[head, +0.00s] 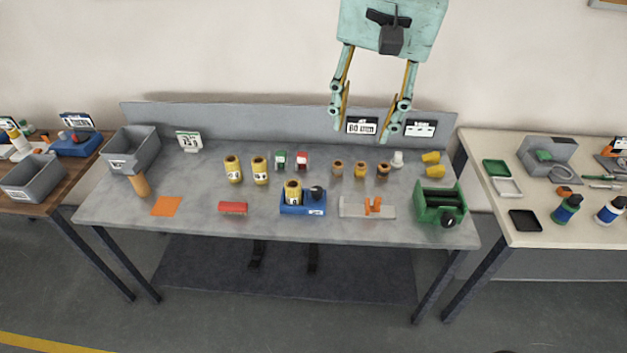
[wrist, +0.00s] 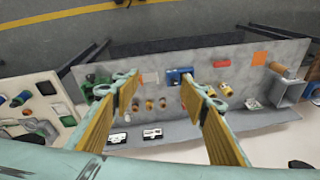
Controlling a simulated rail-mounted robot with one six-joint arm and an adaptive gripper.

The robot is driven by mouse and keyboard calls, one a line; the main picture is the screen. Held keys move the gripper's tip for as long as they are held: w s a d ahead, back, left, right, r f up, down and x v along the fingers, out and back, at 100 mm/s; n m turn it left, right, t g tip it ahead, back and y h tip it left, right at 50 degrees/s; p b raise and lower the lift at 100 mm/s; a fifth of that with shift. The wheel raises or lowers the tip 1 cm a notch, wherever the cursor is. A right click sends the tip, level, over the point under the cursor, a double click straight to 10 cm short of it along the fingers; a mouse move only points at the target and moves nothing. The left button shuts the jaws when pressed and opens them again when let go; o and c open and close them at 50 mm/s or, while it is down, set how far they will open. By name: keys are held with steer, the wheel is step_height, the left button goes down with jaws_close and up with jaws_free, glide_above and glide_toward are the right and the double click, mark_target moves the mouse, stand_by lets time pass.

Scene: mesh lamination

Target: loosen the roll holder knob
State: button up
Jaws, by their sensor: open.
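A blue roll holder (head: 303,209) stands near the front middle of the grey table, with a yellow roll (head: 293,190) upright on it. A dark knob (head: 317,192) is on the holder's right side. The blue holder also shows in the wrist view (wrist: 178,76), beyond and between my fingers; its knob is too small to tell there. My gripper (head: 365,118) hangs high above the back of the table, apart from everything. Its two fingers are spread and empty, and they also show in the wrist view (wrist: 160,88).
A green device (head: 430,200) with a black knob stands at the front right. An orange-and-grey fixture (head: 368,208), a red block (head: 233,208) and several rolls surround the holder. A grey bin (head: 130,148) is at the back left. A low panel (head: 225,122) runs along the back.

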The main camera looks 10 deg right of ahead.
steer(key=w+f+m, duration=0.3)
steer(key=w+f, duration=0.2)
steer(key=w, duration=0.4)
steer(key=m+g, duration=0.3)
steer(key=m, duration=0.6)
glide_above(317, 190)
step_height(317, 190, down, 28)
steer(key=shift+w+f+m, duration=0.1)
steer(key=shift+f+m, duration=0.2)
steer(key=shift+f, duration=0.15)
steer(key=shift+f, duration=0.1)
steer(key=shift+f, duration=6.8)
steer(key=c, duration=0.8)
